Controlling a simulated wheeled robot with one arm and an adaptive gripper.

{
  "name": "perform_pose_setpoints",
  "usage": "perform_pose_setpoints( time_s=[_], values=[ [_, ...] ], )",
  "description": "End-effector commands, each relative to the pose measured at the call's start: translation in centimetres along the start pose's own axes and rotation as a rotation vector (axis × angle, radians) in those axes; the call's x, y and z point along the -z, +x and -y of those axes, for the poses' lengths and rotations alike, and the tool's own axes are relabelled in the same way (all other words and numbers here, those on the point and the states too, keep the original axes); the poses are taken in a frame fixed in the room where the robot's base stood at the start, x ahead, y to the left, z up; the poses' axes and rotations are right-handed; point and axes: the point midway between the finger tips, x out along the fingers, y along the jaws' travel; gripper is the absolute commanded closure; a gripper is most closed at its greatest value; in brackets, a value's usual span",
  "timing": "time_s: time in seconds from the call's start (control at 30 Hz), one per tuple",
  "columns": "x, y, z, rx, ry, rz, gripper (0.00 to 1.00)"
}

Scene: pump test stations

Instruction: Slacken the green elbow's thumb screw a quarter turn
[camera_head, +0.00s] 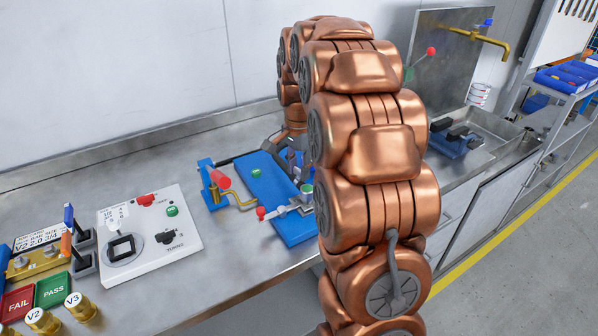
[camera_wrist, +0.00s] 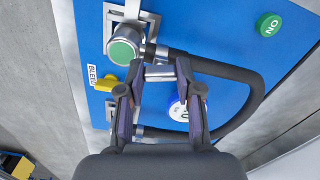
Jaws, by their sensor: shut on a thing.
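The green elbow (camera_wrist: 124,47), a silver fitting with a green round end, sits on the blue panel at the upper left of the wrist view. A black hose leaves its side. My gripper (camera_wrist: 160,76) is shut on a small silver piece, apparently the thumb screw (camera_wrist: 160,72), just below and right of the green end. The fingers reach it from the bottom of the wrist view. The screw's far side and its thread are hidden. In the head view my copper arm covers most of the gripper.
The blue panel (camera_head: 280,218) lies on the steel bench (camera_head: 225,262). Close to my fingers are a yellow bleed lever (camera_wrist: 107,83), a round white-faced part (camera_wrist: 178,110) and the looping black hose (camera_wrist: 252,82). A green ON button (camera_wrist: 269,24) is farther right. A white control box (camera_head: 183,235) stands left.

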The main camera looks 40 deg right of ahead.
Motion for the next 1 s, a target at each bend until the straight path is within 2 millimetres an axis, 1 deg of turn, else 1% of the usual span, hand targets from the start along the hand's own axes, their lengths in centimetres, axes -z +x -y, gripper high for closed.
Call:
perform_pose_setpoints(
  time_s=[0.03, 1.0],
  values=[
    [0.03, 0.34, 0.05, 0.002, -0.044, -0.001, 1.00],
    [0.03, 0.00, 0.09, 0.002, -0.965, -0.003, 1.00]
  ],
)
